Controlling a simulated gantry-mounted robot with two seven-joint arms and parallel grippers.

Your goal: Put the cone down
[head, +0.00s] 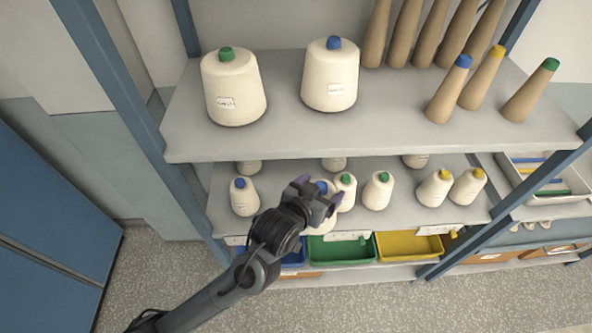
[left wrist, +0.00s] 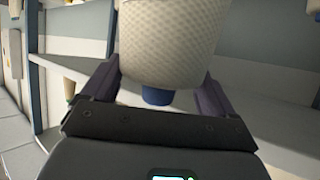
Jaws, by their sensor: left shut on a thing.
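My left gripper (head: 320,190) is shut on a cream yarn cone (head: 321,224) with a blue tip, in front of the middle shelf (head: 235,217). The gripper partly hides this cone in the head view. In the left wrist view the cone (left wrist: 168,45) sits between the two purple fingers, its blue tip (left wrist: 157,95) towards my palm. I cannot tell whether its base touches the shelf. My right gripper is not in view.
On the middle shelf stand another blue-tipped cone (head: 244,197), green-tipped cones (head: 377,192) close right of my gripper, and yellow-tipped cones (head: 434,190). The upper shelf (head: 280,135) overhangs behind. Green (head: 340,251) and yellow (head: 410,247) bins sit below.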

